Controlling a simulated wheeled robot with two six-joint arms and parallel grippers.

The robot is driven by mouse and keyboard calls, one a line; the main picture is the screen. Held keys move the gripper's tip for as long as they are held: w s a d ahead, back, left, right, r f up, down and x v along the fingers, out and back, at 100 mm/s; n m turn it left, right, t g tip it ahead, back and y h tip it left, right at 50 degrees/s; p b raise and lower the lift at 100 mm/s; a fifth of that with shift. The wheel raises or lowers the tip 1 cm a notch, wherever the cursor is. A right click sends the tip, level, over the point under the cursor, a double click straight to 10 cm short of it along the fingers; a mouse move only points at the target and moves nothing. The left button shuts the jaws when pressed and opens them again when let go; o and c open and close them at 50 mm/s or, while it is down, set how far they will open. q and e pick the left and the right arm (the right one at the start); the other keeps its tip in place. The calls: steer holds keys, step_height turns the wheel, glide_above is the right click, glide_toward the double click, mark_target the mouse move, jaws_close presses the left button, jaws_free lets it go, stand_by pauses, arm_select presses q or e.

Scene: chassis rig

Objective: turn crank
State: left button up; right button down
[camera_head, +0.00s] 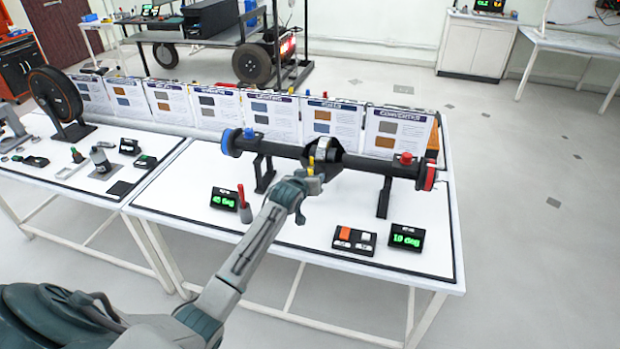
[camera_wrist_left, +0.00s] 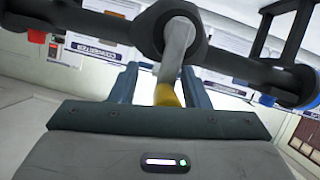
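A dark axle (camera_head: 285,150) lies across the stands on the right white table, with a blue left end (camera_head: 227,142) and a red right end (camera_head: 428,177). A crank shows in the left wrist view as a grey arm (camera_wrist_left: 178,50) running from the axle's central hub to a yellow grip (camera_wrist_left: 166,94). My left gripper (camera_head: 314,178) is in front of the hub. In the wrist view its two blue-grey fingers (camera_wrist_left: 160,84) stand on either side of the yellow grip, with gaps visible on both sides. My right gripper is not in view.
Two green-digit displays stand on the table, reading 45 deg (camera_head: 225,199) and 10 deg (camera_head: 406,237). A button box (camera_head: 354,240) and a red-handled item (camera_head: 243,205) are near the front. Information boards (camera_head: 270,118) line the back. A left table (camera_head: 60,180) holds small parts.

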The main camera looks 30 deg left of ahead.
arm_select(q)
steer(key=shift+s+a+r, duration=0.15)
steer(key=shift+a+r, duration=0.05)
steer(key=shift+a, duration=0.05)
steer(key=b+v, duration=0.3)
steer(key=v, duration=0.7)
steer(key=shift+s, duration=0.3)
steer(key=shift+d, duration=0.1)
